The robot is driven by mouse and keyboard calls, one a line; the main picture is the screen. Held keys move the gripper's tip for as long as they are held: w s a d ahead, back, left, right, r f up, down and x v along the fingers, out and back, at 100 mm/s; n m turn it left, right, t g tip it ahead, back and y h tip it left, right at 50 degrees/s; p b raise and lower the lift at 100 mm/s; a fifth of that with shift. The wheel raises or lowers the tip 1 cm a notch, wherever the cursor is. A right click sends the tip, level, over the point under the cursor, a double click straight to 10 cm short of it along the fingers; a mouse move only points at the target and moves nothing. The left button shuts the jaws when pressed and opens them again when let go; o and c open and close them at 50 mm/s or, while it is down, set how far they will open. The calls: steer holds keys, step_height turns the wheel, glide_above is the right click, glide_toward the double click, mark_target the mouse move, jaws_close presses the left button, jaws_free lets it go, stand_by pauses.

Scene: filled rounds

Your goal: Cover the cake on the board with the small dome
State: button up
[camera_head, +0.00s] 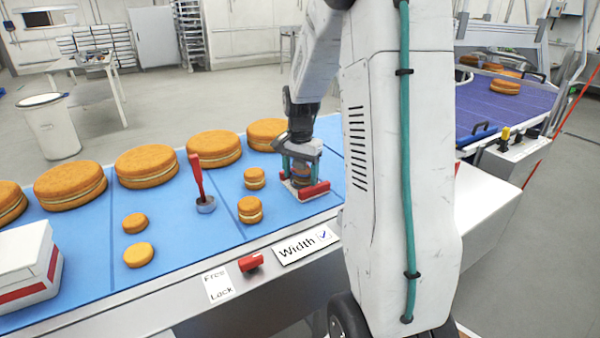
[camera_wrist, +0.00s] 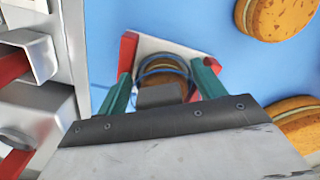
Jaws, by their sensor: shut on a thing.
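The board (camera_head: 303,193), a pale plate with red ends, lies on the blue belt; it also shows in the wrist view (camera_wrist: 150,44). A small orange-brown cake (camera_wrist: 163,62) shows in the middle of the board. The small dome (camera_wrist: 150,72), see-through with bluish rings, is around or just above the cake, between the teal fingers of my gripper (camera_wrist: 163,80). My gripper (camera_head: 301,167) points down over the board and is shut on the dome. A grey block hides part of the dome and cake. I cannot tell whether the dome's rim touches the board.
Small cakes (camera_head: 249,210) stand left of the board, beside a red-handled tool (camera_head: 200,183). Large round cakes (camera_head: 146,166) line the belt's far side. A white and red box (camera_head: 28,265) is at the left. A Width sign (camera_head: 306,244) and red knob (camera_head: 251,262) are on the front edge.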

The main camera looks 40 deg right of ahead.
steer(key=shift+s+a+f, duration=0.15)
steer(key=shift+f, duration=0.1)
steer(key=o, duration=1)
steer(key=shift+o, duration=0.8)
steer(key=shift+r, duration=3.65)
